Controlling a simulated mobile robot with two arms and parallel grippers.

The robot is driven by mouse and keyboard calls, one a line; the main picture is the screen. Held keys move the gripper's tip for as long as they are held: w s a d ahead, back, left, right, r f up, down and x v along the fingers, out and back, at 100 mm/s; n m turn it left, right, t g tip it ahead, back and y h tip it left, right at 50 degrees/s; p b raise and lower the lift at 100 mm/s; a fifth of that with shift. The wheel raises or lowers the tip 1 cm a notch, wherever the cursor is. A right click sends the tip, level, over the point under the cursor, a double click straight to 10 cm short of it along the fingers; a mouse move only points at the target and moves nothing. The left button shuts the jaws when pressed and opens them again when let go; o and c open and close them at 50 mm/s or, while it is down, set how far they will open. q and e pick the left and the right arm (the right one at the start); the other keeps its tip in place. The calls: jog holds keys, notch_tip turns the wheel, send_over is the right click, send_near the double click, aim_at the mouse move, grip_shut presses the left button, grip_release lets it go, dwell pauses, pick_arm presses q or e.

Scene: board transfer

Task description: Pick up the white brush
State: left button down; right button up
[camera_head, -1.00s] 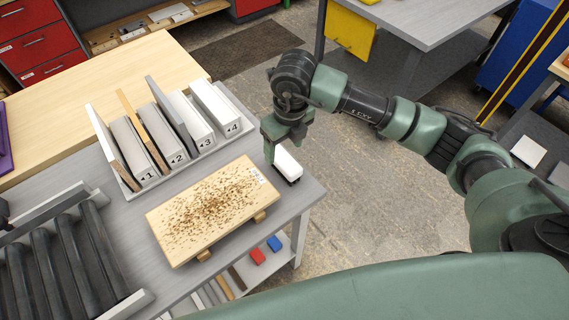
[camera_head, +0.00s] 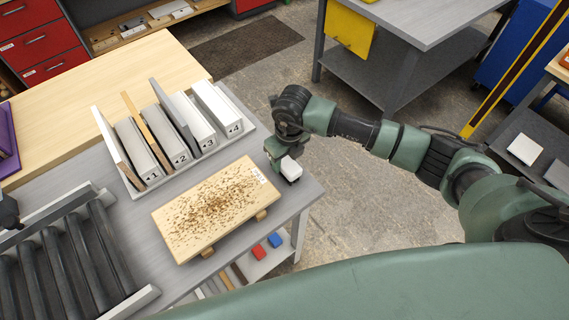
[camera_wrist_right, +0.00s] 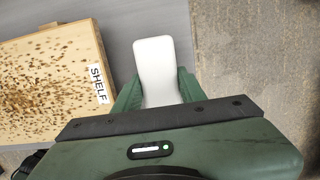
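The white brush (camera_head: 291,170) stands at the right edge of the grey table, beside the speckled board. My right gripper (camera_head: 281,158) is down at the brush and covers part of it. In the right wrist view the brush (camera_wrist_right: 155,65) lies between the two green fingers of the right gripper (camera_wrist_right: 159,82). The fingers sit close along both sides of the brush; I cannot tell whether they press on it. A dark part at the left edge of the head view may belong to my left arm; its fingers cannot be made out.
The speckled board (camera_head: 208,208), labelled SHELF, lies just left of the brush on wooden supports. A numbered rack (camera_head: 140,188) with upright panels stands behind it. A black roller conveyor (camera_head: 75,262) is at the left. Open floor (camera_head: 350,215) lies right of the table.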

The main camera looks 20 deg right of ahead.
aim_at(285, 159)
grip_shut()
jog(key=shift+r, duration=0.15)
notch_tip(285, 159, up, 20)
jog(key=b, duration=0.5)
